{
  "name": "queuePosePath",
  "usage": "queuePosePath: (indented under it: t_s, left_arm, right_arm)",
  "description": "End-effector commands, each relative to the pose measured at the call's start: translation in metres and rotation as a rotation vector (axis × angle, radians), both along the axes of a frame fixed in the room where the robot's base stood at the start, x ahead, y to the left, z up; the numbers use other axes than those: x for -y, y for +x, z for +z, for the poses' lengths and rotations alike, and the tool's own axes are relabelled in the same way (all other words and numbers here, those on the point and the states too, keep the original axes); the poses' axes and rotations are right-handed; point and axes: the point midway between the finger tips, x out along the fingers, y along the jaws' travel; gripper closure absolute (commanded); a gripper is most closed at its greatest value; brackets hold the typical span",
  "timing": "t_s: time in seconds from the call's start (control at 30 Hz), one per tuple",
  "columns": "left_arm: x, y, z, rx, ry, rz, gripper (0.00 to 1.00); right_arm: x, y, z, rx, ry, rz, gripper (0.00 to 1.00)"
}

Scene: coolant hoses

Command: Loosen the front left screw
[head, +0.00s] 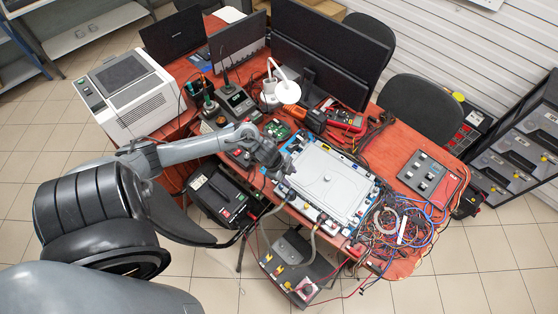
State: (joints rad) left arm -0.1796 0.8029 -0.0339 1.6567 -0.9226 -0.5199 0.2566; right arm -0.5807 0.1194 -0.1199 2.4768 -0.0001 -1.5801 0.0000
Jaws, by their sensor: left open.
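A flat light-grey housing (328,185) with a blue rim lies on the red-brown table. Grey hoses (313,240) run from its front side down past the table edge. My left arm comes in from the left. My left gripper (284,172) is at the housing's left end, open, with nothing visible between its fingers. It hides part of that end. I cannot make out the front left screw at this size. I cannot tell whether the gripper touches the housing. My right gripper is not in view.
A tangle of coloured wires (395,225) lies right of the housing. A grey switch box (425,175) sits at the table's right. A black device (222,195) is below the arm. A grey power unit (298,265) stands in front.

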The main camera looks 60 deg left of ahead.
Motion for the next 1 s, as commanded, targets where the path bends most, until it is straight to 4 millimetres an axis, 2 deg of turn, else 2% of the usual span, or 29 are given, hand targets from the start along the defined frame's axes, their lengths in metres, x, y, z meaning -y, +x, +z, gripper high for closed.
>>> queuePosePath:
  t_s: [0.03, 0.1, 0.2, 0.3, 0.47, 1.0]
  left_arm:
    - [-0.033, 0.001, 0.007, -0.034, -0.011, -0.009, 0.53]
    - [-0.063, -0.003, 0.018, -0.079, -0.048, -0.010, 0.53]
    - [-0.094, -0.010, 0.034, -0.128, -0.096, 0.002, 0.53]
    - [-0.110, -0.014, 0.046, -0.156, -0.132, 0.016, 0.53]
    - [-0.115, -0.015, 0.045, -0.172, -0.157, 0.026, 0.53]
    - [-0.091, 0.004, -0.029, -0.170, -0.156, 0.027, 0.53]
  right_arm:
    - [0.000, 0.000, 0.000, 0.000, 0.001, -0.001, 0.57]
    - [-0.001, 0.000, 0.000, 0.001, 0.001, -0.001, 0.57]
    - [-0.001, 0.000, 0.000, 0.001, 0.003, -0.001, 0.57]
    - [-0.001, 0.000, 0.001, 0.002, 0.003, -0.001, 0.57]
    - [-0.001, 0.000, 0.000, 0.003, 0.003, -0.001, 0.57]
    - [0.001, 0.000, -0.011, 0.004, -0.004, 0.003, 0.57]
